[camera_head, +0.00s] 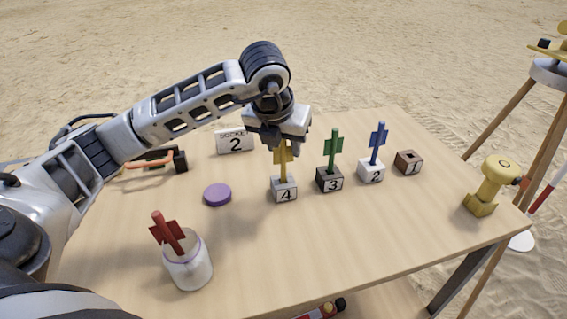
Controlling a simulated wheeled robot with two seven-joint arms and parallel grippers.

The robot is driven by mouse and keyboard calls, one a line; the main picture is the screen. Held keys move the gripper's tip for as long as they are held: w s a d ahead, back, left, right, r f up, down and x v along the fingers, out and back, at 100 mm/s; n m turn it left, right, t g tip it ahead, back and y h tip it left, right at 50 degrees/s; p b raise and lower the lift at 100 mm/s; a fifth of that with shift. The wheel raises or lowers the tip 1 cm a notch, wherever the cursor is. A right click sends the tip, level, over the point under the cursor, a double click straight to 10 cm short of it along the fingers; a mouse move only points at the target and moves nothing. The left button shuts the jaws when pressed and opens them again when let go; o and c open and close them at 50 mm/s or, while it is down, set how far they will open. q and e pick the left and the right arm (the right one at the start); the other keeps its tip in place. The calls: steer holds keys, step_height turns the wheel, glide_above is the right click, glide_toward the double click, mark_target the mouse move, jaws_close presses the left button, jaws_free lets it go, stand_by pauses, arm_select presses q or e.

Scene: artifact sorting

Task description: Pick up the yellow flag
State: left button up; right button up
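The yellow flag (283,164) stands upright in the grey block marked 4 (284,190), near the middle of the table. My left gripper (278,142) points down directly over the flag and hides its top. Its fingers are at the height of the flag's upper part. I cannot tell whether they are shut on it or only around it. My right gripper is not in view.
Right of it stand a green flag (333,150) in block 3, a blue flag (377,143) in block 2 and an empty brown block 1 (408,162). A jar (187,267) with a red flag, a purple disc (217,194) and a "SOCKET 2" sign (235,141) are on the left. A yellow instrument (487,184) stands right.

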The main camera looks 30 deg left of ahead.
arm_select(q)
steer(key=shift+w+a+f, duration=0.1)
steer(key=shift+w+f, duration=0.1)
steer(key=shift+f, duration=0.4)
jaws_close()
steer(key=shift+r, duration=0.2)
